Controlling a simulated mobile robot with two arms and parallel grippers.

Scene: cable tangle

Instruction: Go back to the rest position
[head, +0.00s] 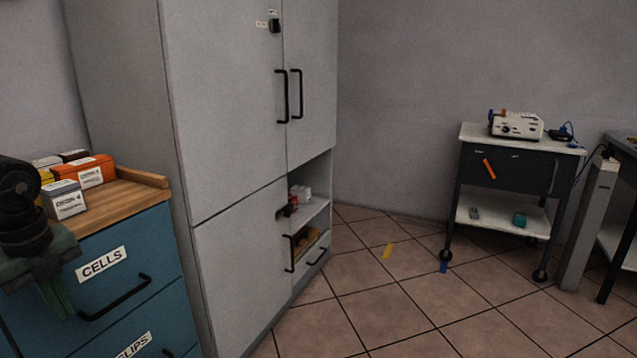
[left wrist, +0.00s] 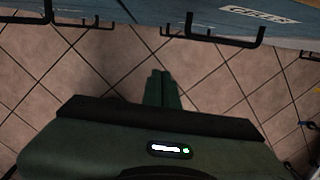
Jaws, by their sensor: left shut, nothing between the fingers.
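My left gripper (head: 55,292) is at the left edge of the head view, in front of the blue drawer cabinet (head: 150,318). Its green fingers point down and are shut with nothing between them. In the left wrist view the gripper (left wrist: 161,76) shows its two fingers side by side above the tiled floor, apart from the cabinet's drawer handles (left wrist: 215,38). My right gripper is in neither view.
The blue cabinet's wooden top holds several small boxes (head: 84,170). A tall grey cabinet (head: 225,110) stands beside it, doors closed, with open lower shelves. A wheeled cart (head: 505,215) with a white device (head: 516,125) stands at the right. The tiled floor (head: 375,295) between is clear.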

